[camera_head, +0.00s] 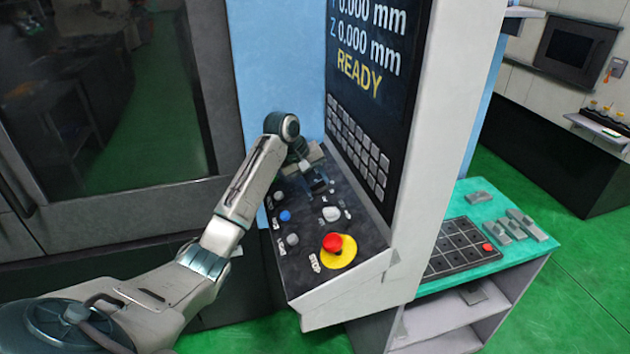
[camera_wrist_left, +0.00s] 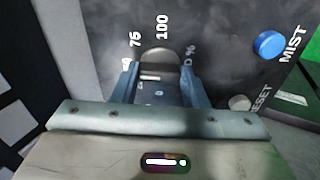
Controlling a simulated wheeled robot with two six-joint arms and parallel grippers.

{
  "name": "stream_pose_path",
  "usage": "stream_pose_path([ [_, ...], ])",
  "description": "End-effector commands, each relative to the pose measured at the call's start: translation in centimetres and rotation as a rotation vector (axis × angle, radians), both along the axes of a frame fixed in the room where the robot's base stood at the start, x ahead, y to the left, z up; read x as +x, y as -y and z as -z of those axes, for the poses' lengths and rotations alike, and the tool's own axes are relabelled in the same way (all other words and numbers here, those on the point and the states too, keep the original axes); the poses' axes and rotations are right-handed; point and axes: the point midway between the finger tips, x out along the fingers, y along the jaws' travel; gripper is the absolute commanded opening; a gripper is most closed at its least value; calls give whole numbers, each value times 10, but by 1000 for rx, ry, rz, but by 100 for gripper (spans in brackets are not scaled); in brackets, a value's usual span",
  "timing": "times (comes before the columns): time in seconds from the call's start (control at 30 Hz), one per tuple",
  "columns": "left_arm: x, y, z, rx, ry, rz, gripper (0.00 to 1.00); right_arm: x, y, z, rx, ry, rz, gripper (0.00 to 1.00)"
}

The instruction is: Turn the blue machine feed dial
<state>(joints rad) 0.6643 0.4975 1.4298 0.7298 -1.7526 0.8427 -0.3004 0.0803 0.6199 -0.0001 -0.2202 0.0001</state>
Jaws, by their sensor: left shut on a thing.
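The feed dial (camera_wrist_left: 160,58) is a grey round knob on the dark control panel (camera_head: 352,255), with 75, 100 and a % mark printed around it. It belongs to the machine with the light blue body (camera_head: 275,70). My left gripper (camera_head: 318,186) reaches down to the panel's upper part, below the keypad. In the left wrist view its two blue-grey fingers (camera_wrist_left: 160,82) stand on either side of the dial, shut on it. In the head view the gripper hides the dial. My right gripper is not in view.
A red stop button (camera_head: 332,242) on a yellow base sits at the panel's front. A blue MIST button (camera_head: 285,216) and grey knobs are close to my left gripper. The screen (camera_head: 372,45) reads READY. A green-topped cart (camera_head: 520,250) stands to the right.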

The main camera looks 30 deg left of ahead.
Motion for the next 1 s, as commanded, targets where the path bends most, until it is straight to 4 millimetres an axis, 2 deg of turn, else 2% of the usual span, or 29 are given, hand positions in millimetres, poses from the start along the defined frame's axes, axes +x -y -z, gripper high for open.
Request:
stream_pose_path([
  [0.03, 2, -2, -6, 19, 25, 36, 17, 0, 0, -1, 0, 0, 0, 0],
  [1.0, 1, -3, -4, 316, 273, 871, 17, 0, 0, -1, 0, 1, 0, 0],
])
